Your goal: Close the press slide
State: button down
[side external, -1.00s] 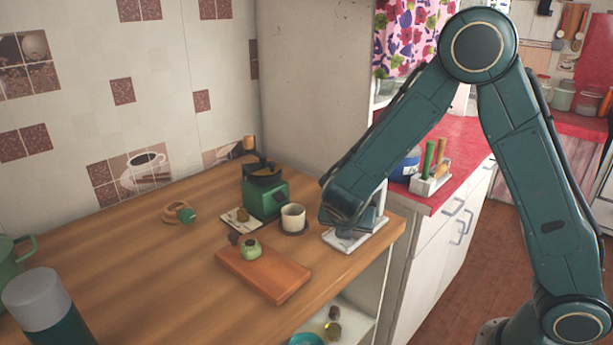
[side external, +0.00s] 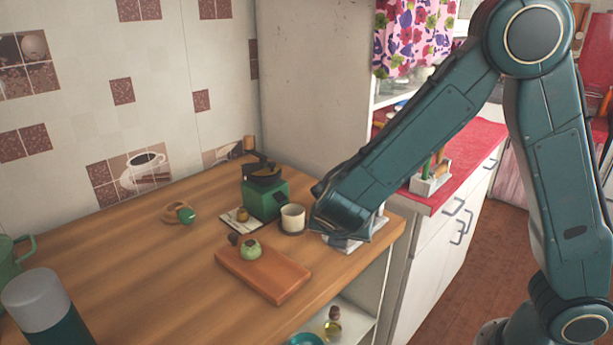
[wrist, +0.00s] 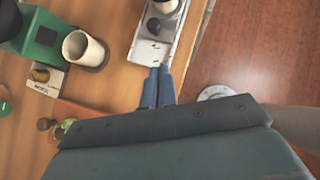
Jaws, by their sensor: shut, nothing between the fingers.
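The press is a pale grey metal unit (wrist: 153,42) with a long flat bed, near the counter's right edge.
Left of the press stand a cream cup (side external: 292,217) on a dark coaster and a green machine (side external: 265,198) with a black top.

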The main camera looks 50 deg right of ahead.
jog(key=v, duration=0.6)
jog(key=s+d+r+m+y, duration=0.2)
jog(key=s+r+m, duration=0.3)
jog(key=s+m, duration=0.4)
jog(key=s+d+r+m+t+y, duration=0.1)
jog(key=s+d+r+m+y, duration=0.2)
jog(key=s+m, duration=0.6)
notch_tip(320, 180, up, 2)
jog(key=m+y, duration=0.2)
jog(key=m, duration=0.3)
jog(key=shift+r+t+y, duration=0.2)
jog(key=shift+t+y, duration=0.1)
